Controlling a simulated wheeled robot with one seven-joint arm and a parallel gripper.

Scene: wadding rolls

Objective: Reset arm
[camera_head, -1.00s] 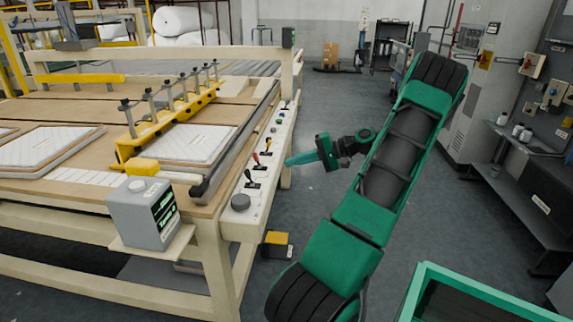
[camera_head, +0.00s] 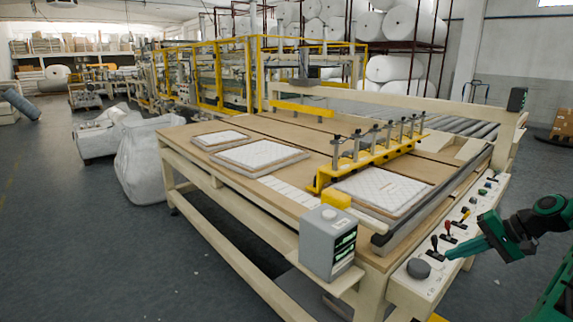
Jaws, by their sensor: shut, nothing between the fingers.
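My gripper (camera_head: 462,250) is at the right side of the view, beside the cream control panel (camera_head: 432,262) on the table's right edge. Its green fingers point left and are shut, with nothing seen between them. The tips appear close to the levers (camera_head: 447,236) with red and yellow knobs; I cannot tell whether they touch. My green and black arm comes in from the right edge, and most of it is out of the picture.
The large work table (camera_head: 290,134) carries quilted white panels (camera_head: 258,155) and a yellow clamp bar (camera_head: 365,160). A grey box with a screen (camera_head: 328,243) stands at its front corner. White sacks (camera_head: 143,160) lie left. Wadding rolls (camera_head: 395,68) are stacked behind. Floor at left is clear.

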